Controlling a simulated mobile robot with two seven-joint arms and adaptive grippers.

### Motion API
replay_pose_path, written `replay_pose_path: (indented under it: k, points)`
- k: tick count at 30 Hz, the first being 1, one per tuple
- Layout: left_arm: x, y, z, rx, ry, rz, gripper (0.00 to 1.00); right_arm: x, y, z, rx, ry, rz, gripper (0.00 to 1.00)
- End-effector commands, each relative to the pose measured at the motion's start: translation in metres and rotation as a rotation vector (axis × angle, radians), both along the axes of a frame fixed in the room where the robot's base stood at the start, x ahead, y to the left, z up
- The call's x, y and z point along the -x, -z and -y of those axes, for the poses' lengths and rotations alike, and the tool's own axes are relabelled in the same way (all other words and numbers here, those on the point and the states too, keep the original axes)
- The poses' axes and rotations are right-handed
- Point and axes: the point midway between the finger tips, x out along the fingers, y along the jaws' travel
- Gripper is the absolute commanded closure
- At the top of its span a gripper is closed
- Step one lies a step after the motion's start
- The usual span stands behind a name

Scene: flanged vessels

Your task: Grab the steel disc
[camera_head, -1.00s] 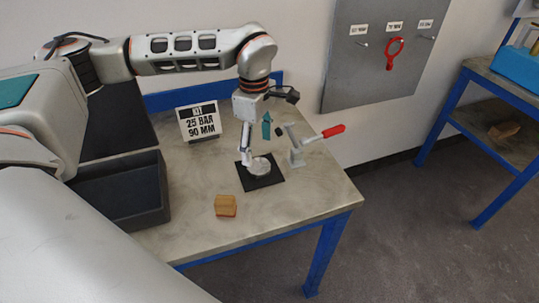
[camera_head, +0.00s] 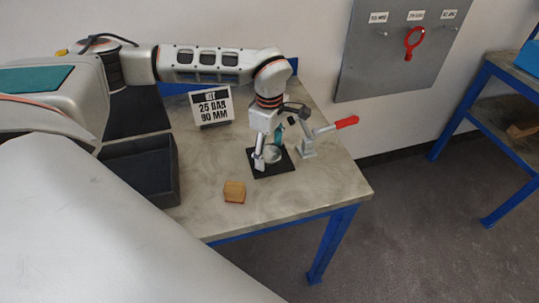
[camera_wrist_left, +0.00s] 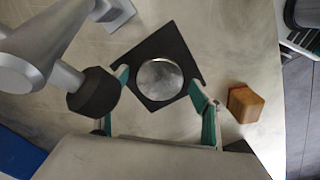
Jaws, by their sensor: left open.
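The steel disc (camera_head: 273,155) lies on a black square pad (camera_head: 259,168) on the bench; it also shows in the left wrist view (camera_wrist_left: 160,79), flat and round on the dark pad (camera_wrist_left: 146,52). My left gripper (camera_head: 267,158) is low over the pad, pointing down. In the left wrist view my left gripper (camera_wrist_left: 160,76) is open, with one green finger on each side of the disc and a gap to it on both sides. Part of the disc is hidden by the gripper in the head view. My right gripper is not in view.
A clamp with a red handle (camera_head: 345,122) stands close right of the pad; its dark tip (camera_wrist_left: 95,95) is near a finger. A wooden block (camera_head: 234,191), a dark bin (camera_head: 150,172) and a "25 BAR 90 MM" sign (camera_head: 212,106) are nearby. The bench front right is clear.

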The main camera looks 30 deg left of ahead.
Motion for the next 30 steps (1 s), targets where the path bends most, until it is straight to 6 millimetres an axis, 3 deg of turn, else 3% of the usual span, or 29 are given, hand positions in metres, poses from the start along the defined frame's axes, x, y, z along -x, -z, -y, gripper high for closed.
replay_pose_path:
  k: [2,3,10,17,22,26,30]
  points:
    - [0.000,0.000,0.000,0.000,0.000,0.000,0.32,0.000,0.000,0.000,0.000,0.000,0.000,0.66]
    - [0.000,0.000,0.000,0.000,0.000,0.000,0.38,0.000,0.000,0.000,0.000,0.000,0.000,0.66]
    - [0.000,0.000,0.000,0.000,0.000,0.000,0.95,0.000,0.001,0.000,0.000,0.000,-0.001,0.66]
    - [-0.001,-0.002,0.000,0.001,0.000,0.003,0.95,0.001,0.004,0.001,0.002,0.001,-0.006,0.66]
    - [-0.002,-0.014,0.000,0.002,0.001,0.006,0.95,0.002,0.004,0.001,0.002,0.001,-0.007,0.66]
    - [-0.002,-0.037,0.000,0.001,0.002,0.007,0.95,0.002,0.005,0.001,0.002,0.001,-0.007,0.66]
    - [-0.003,-0.072,0.000,0.001,0.000,0.010,0.95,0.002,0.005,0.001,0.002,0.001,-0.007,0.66]
